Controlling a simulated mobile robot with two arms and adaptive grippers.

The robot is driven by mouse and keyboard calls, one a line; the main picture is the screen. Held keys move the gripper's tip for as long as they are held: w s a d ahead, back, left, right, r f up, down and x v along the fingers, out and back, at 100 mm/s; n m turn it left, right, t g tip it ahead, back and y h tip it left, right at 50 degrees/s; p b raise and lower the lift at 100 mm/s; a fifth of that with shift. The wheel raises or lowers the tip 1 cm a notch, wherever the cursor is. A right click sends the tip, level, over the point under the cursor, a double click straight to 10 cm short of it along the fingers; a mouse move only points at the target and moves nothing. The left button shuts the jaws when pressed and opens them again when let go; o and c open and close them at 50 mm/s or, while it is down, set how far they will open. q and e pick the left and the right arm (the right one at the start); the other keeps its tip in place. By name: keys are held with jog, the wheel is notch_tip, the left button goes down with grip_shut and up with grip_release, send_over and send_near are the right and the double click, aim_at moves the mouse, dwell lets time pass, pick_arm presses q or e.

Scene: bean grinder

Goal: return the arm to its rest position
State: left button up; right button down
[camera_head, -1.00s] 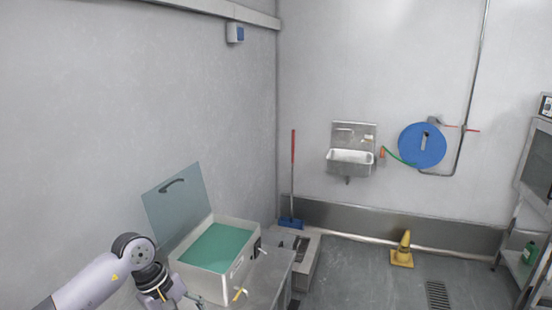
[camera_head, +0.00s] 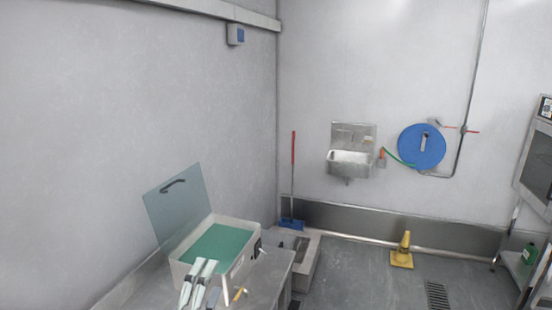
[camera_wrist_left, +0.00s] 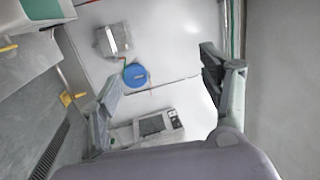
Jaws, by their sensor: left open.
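My left gripper (camera_head: 204,274) shows at the bottom left of the head view, in front of the near side of the white box. Its pale fingers point up, and most of the arm is out of the picture. In the left wrist view the fingers (camera_wrist_left: 160,72) stand wide apart with nothing between them. My right gripper is in neither view.
A white box (camera_head: 207,281) with a green inside (camera_head: 218,248) and raised clear lid (camera_head: 176,207) stands on a metal table (camera_head: 268,283). A yellow cone (camera_head: 402,251), wall sink (camera_head: 350,163) and blue hose reel (camera_head: 422,147) are farther off.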

pick_arm(q)
jog(key=s+a+f+n+g+y, duration=0.2)
jog(key=a+f+n+y, duration=0.1)
jog(key=f+n, duration=0.2)
jog(key=s+a+f+n+g+y, duration=0.2)
jog(key=s+a+f+n+g, duration=0.15)
jog(key=f, duration=0.25)
jog(key=s+f+n+g, duration=0.5)
jog(key=s+f, duration=0.2)
jog(key=s, duration=0.4)
jog(key=s+f+n+g, duration=0.5)
jog(key=s+f, duration=0.1)
jog(key=s, duration=0.5)
notch_tip(320, 180, down, 32)
jog(key=s+f+g+b, duration=0.1)
jog(key=s+g+b, duration=0.1)
jog(key=b, duration=0.4)
jog(key=s+a+f+b, duration=0.1)
jog(key=s+f+b, duration=0.1)
jog(key=s+f, duration=0.6)
jog(key=s+a+f+g+b, duration=0.1)
jog(key=s+a+f+b, duration=0.1)
jog(key=s+f, duration=0.6)
notch_tip(320, 180, down, 4)
jog(key=shift+s+a+m, duration=0.3)
jog(key=shift+s+m, duration=0.05)
